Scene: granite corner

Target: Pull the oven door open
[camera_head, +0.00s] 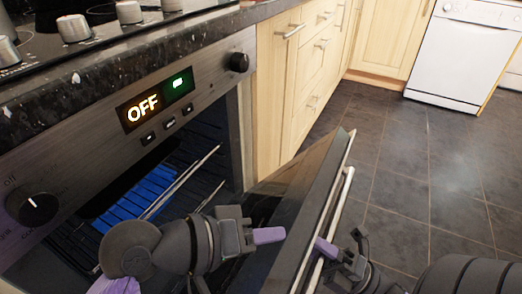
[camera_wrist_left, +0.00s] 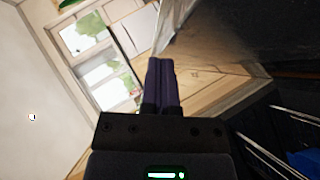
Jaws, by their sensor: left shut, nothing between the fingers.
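The oven door (camera_head: 322,190) is partly open and tilts outward from the oven (camera_head: 190,110). Its long silver handle (camera_head: 332,215) runs along the outer face. My left gripper (camera_head: 270,235) is on the inner side of the door, in the gap between door and oven. Its purple fingers are shut and empty, pointing toward the door's inner face; they also show closed together in the left wrist view (camera_wrist_left: 162,80). I cannot tell whether they touch the door. My right gripper (camera_head: 325,247) is on the outer side, with a purple finger at the handle; its other finger is not clear.
Wire racks (camera_head: 185,180) and a blue tray (camera_head: 140,192) are inside the oven. A granite counter (camera_head: 120,60) with hob knobs is above. Wooden drawers (camera_head: 290,80) stand beside the oven. The tiled floor (camera_head: 430,170) is clear toward a white appliance (camera_head: 462,50).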

